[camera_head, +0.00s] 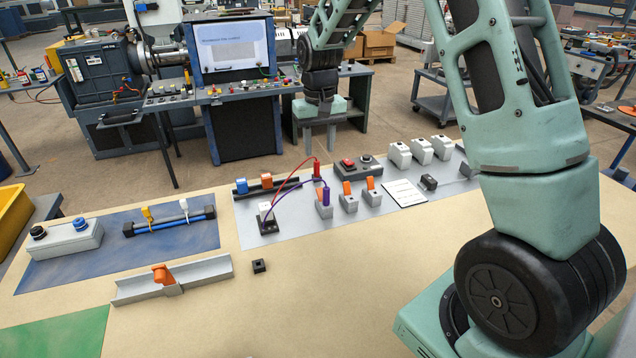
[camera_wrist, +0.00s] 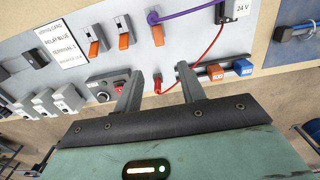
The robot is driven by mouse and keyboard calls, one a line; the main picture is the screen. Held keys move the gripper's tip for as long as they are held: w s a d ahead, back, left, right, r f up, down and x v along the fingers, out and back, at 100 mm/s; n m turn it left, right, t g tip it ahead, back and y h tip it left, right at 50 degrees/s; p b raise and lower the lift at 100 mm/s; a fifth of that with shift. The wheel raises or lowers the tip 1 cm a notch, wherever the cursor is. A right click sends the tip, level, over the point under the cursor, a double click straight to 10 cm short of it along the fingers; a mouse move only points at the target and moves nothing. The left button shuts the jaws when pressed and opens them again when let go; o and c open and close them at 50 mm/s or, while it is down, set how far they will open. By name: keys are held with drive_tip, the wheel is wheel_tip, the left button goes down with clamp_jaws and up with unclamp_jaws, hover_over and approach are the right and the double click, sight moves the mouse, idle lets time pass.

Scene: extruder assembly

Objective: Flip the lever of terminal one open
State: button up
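Three grey terminals with orange levers stand in a row on the grey panel (camera_head: 410,215): a left one (camera_head: 324,210), a middle one (camera_head: 348,204) and a right one (camera_head: 372,198). I cannot read which is terminal one. The middle lever (camera_head: 347,187) and right lever (camera_head: 370,183) stick up; a purple wire ends at the left terminal. The levers also show in the wrist view (camera_wrist: 126,41). My gripper (camera_head: 318,147) is open and empty, above and behind the row. In the wrist view its fingers (camera_wrist: 159,72) flank a red plug (camera_wrist: 158,87) seen between them.
Blue (camera_head: 241,186) and orange (camera_head: 267,181) relays lie left. A button box (camera_head: 358,167) and white switches stand behind. A card (camera_head: 404,193) lies right.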

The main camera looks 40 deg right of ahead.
sight(321, 195)
wheel_tip(321, 195, down, 12)
drive_tip(key=shift+f+p, duration=0.1)
drive_tip(key=shift+p, duration=0.6)
